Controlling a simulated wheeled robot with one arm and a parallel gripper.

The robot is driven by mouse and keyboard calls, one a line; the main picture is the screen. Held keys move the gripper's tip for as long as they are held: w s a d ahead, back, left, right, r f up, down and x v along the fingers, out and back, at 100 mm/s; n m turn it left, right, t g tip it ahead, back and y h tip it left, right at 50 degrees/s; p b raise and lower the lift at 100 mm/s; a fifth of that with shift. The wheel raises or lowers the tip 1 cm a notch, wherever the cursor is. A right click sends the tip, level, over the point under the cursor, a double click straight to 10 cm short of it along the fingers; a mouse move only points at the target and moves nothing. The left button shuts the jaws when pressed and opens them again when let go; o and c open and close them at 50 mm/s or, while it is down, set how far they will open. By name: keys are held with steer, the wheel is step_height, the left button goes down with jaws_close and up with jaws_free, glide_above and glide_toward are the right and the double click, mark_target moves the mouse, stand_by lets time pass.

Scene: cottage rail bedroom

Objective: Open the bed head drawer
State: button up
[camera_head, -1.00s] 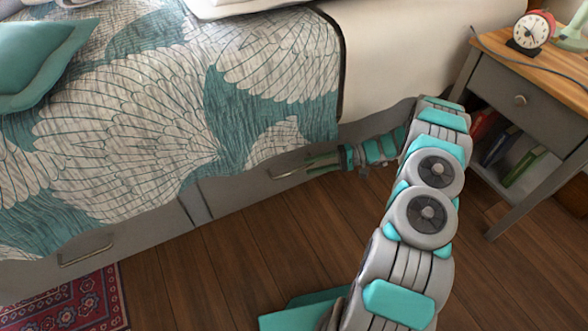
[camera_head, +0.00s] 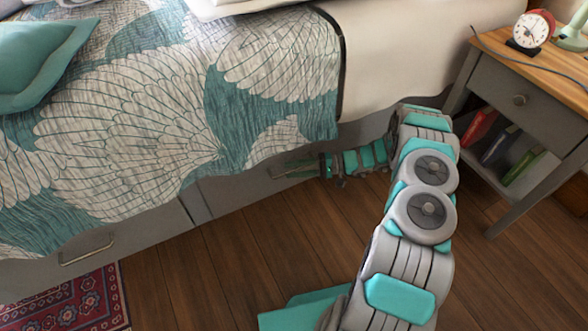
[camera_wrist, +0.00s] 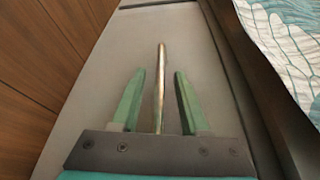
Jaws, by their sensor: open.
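The bed head drawer is a grey front (camera_head: 235,193) low in the bed's side, partly under the hanging quilt. In the wrist view its grey panel (camera_wrist: 100,75) fills the middle, and its metal bar handle (camera_wrist: 160,75) runs lengthwise between my fingers. My gripper (camera_wrist: 157,88) is open, with one green finger on each side of the handle and a gap showing on both sides. The drawer looks shut.
A second bed drawer with a handle (camera_head: 86,250) is at the left, above a red patterned rug (camera_head: 75,303). A grey nightstand (camera_head: 520,105) with a clock (camera_head: 531,31) stands at the right. The wooden floor (camera_head: 240,270) before the drawer is clear.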

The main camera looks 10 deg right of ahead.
jaws_close()
stand_by(0.4)
stand_by(1.1)
